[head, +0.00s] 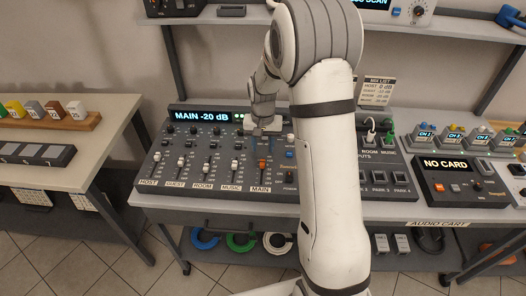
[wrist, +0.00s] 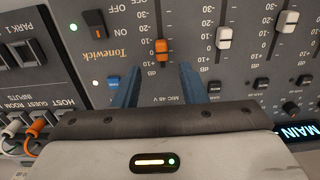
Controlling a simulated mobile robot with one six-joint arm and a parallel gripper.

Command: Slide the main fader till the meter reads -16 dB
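The mixing console (head: 220,150) stands on the cart. No contact is visible. In the head view my gripper (head: 266,130) is above the console, behind the orange cap.
White fader caps stand to the left of the orange one in the head view, the nearest being the MUSIC fader (head: 235,164). A POWER switch (head: 290,176) is to its right. A NO CARD unit (head: 459,179) stands at right. My arm hides part of the console.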

